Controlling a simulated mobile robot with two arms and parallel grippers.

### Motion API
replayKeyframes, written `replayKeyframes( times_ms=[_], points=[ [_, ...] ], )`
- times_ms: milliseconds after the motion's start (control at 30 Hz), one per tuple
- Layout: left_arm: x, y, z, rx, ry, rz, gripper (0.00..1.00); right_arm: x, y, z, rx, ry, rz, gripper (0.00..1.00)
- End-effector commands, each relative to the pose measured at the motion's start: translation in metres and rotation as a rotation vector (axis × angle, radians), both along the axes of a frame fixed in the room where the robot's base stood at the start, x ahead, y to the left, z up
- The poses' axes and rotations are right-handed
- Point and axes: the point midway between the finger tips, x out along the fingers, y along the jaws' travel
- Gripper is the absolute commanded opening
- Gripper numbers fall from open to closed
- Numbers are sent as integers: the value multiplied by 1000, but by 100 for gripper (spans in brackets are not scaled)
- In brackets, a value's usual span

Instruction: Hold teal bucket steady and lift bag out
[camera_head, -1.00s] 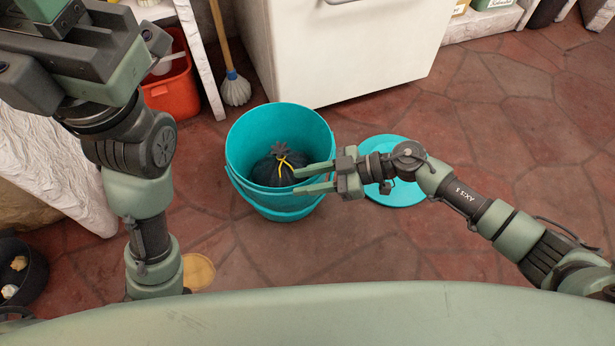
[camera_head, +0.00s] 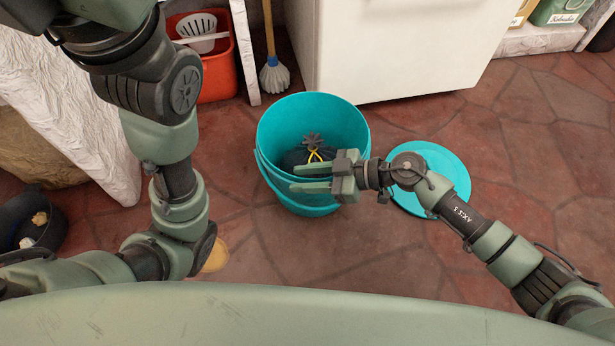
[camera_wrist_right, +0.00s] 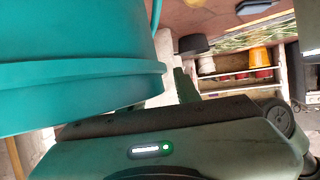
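The teal bucket (camera_head: 300,200) stands upright and open on the floor in the head view. Inside lies a black bag (camera_head: 292,158) with a gathered top and a yellow tie. My right gripper (camera_head: 303,177) is at the bucket's front right rim, its two fingers apart and pointing left across the rim area. I cannot tell whether they touch the bucket. In the right wrist view the bucket's side (camera_wrist_right: 75,75) fills the upper left, close to a finger; the other finger is not clear. My left arm rises along the left side; its gripper is outside the head view.
A teal round lid (camera_head: 450,172) lies on the floor right of the bucket. Behind are a white cabinet (camera_head: 410,45), a mop (camera_head: 273,75) and a red bin (camera_head: 218,75). A dark bin (camera_head: 45,240) stands at far left. Floor at right is clear.

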Motion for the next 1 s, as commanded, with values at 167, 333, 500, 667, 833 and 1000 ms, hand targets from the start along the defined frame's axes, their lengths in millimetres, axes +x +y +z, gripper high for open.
replayKeyframes(
  times_ms=[167,333,500,667,833,1000],
  points=[
    [0,0,0,0,0,0,28,0,0,0,0,0,0,0],
    [0,0,0,0,0,0,28,0,0,0,0,2,0,0],
    [0,0,0,0,0,-1,28,-1,0,0,1,3,1,0],
    [0,0,0,0,0,-1,28,-1,0,0,1,4,2,0],
    [0,0,0,0,0,-1,28,-1,0,0,1,5,2,0],
    [0,0,0,0,1,-1,28,-2,0,0,1,5,2,0]
  ],
)
